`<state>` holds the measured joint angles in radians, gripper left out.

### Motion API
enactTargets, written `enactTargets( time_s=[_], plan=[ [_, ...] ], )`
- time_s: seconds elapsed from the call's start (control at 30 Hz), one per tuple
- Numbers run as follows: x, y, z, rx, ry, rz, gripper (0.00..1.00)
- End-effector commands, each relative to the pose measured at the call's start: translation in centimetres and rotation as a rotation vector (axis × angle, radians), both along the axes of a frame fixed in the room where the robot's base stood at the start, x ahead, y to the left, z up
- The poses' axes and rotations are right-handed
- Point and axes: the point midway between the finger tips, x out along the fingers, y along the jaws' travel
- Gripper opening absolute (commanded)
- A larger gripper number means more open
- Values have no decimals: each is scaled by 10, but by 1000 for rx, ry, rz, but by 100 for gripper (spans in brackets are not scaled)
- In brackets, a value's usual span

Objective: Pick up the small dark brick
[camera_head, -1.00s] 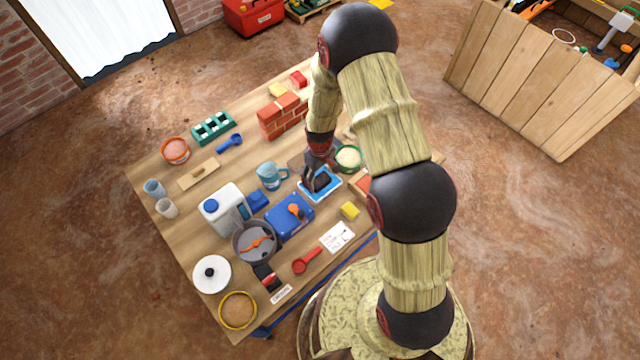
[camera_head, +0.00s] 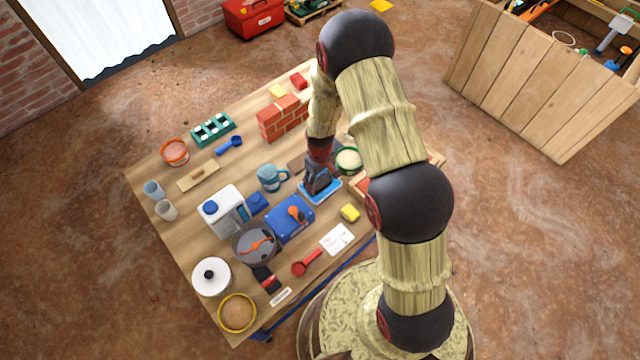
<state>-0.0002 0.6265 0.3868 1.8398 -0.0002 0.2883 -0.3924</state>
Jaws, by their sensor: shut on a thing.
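My gripper (camera_head: 317,187) is over the blue-rimmed tray (camera_head: 326,198) near the middle of the table. It points down and is shut on the small dark brick. The brick is largely hidden by the dark fingers and hard to tell apart from them. I cannot tell whether it still touches the tray.
On the wooden table (camera_head: 185,233), a blue box (camera_head: 283,225) and a teal mug (camera_head: 270,177) stand left of my gripper. A green-rimmed bowl (camera_head: 348,160) is close behind on the right. Red brickwork (camera_head: 280,120) stands behind.

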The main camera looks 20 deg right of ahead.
Motion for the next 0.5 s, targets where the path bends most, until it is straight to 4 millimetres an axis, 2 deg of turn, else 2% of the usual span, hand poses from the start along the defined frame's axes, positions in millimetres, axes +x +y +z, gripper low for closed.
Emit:
enactTargets(
  time_s=[0.23,0.5],
  plan=[
    [0,0,0,0,0,0,20],
    [0,0,6,0,-1,0,20]
  ],
)
